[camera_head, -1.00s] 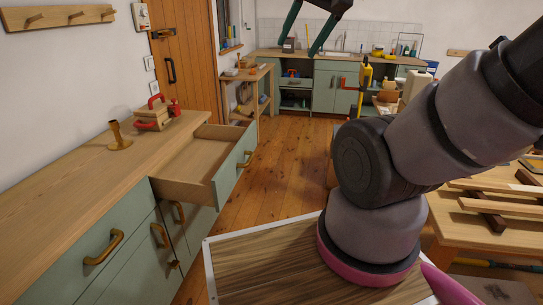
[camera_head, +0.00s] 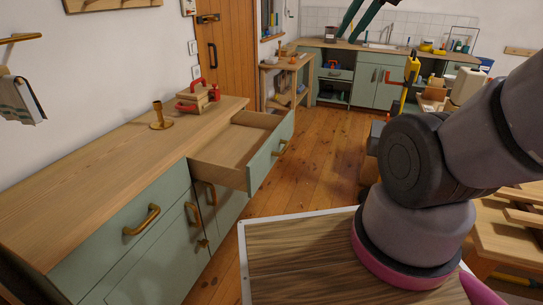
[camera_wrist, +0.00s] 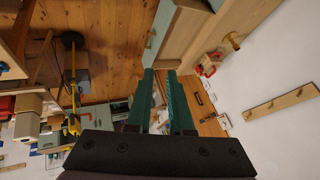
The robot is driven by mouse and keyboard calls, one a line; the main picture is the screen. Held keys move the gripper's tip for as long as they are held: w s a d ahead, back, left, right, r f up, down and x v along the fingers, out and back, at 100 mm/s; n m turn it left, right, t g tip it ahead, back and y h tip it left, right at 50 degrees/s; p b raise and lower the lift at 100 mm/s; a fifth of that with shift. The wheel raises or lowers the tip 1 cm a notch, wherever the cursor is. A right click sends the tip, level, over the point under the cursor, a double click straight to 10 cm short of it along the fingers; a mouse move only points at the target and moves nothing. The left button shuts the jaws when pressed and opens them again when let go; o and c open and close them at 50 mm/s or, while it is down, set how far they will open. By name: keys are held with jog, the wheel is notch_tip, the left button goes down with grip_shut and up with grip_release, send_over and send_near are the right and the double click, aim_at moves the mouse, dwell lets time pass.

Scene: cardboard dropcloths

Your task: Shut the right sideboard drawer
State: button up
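The right sideboard drawer (camera_head: 236,150) is pulled out and looks empty in the head view. Its green front (camera_head: 270,155) carries a brass handle (camera_head: 281,148) and stands well clear of the cabinet. The left drawer (camera_head: 130,225) is shut. My gripper (camera_wrist: 160,75) is open and empty, its two green fingers apart in the wrist view. In the head view only part of the fingers shows at the top edge, high up and apart from the drawer. In the wrist view the sideboard and the drawer lie beyond the fingertips.
A wooden door (camera_head: 228,60) is behind. Wooden floor (camera_head: 315,180) is clear right of the drawer. A workbench (camera_head: 495,240) stands at right.

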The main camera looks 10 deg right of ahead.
jog(key=shift+h, duration=0.5)
jog(key=w+f, duration=0.2)
jog(key=w, duration=0.2)
jog(key=w+f, duration=0.3)
jog(key=w, duration=0.2)
jog(key=w+f, duration=0.2)
jog(key=w, duration=0.3)
jog(key=shift+d+f, duration=0.1)
jog(key=shift+f, duration=0.3)
grip_shut()
jog(key=x, duration=1.5)
jog(key=y, duration=0.2)
send_near(260, 175)
jog(key=s+d+r, duration=0.4)
jog(key=shift+m, duration=0.3)
jog(key=shift+a+r+x, duration=0.15)
jog(key=shift+a+x, duration=0.25)
jog(key=shift+x, duration=1.5)
jog(key=shift+a+r+x, duration=0.2)
jog(key=shift+a+x, duration=0.15)
jog(key=shift+x, duration=1.55)
jog(key=shift+a+r+x, duration=0.15)
jog(key=shift+a+x, duration=0.25)
jog(key=shift+x, duration=1.5)
jog(key=shift+w, duration=0.2)
